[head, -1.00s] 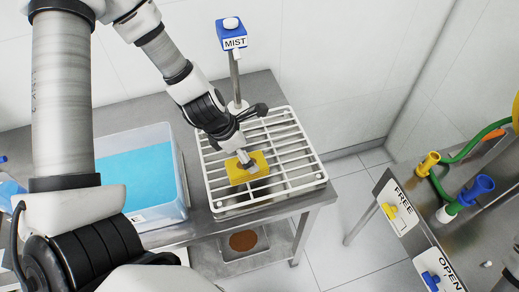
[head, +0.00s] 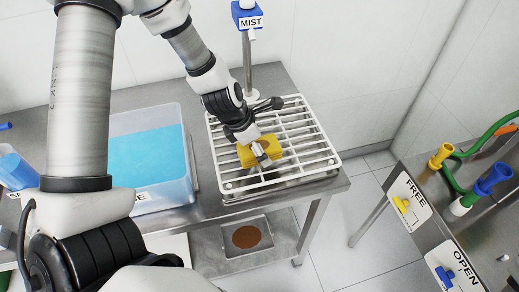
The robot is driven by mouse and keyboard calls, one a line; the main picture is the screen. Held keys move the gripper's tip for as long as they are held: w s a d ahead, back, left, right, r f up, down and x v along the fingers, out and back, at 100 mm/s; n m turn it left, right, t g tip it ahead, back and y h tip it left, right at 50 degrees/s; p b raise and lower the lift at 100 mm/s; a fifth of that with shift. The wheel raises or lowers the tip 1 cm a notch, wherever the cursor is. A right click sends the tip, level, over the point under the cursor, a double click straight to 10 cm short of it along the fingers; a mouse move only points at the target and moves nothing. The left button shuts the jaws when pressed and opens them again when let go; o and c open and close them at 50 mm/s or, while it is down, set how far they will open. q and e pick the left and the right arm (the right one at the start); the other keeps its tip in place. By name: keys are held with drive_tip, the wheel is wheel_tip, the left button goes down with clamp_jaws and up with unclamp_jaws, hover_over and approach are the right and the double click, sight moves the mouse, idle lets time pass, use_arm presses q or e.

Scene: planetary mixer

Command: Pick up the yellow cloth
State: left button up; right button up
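The yellow cloth (head: 245,157) is on the white wire rack (head: 314,149) on the steel table. It looks bunched and creased, with a darker brownish patch in its middle. My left gripper (head: 261,152) points down at the cloth and looks shut on it, with cloth showing on both sides of the fingers. The fingers partly hide the cloth, and I cannot tell whether it is clear of the rack bars. My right gripper is not in view.
A clear tub of blue liquid (head: 148,158) stands left of the rack. A post with a blue MIST box (head: 248,18) rises behind it. At right is a steel bench with FREE (head: 410,200) and OPEN (head: 455,270) signs, a green hose and nozzles. A tray with brown contents (head: 246,237) lies below.

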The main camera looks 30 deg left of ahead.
use_arm(q)
drive_tip(key=shift+f, duration=0.1)
drive_tip(key=shift+s, duration=0.35)
drive_tip(key=shift+w, duration=0.2)
drive_tip(key=c, duration=1.1)
drive_tip(key=shift+s, duration=0.1)
drive_tip(key=shift+c, duration=0.6)
wheel_tip(320, 180, up, 11)
drive_tip(key=p, duration=0.9)
drive_tip(key=shift+p, duration=0.35)
drive_tip(key=shift+f, duration=0.1)
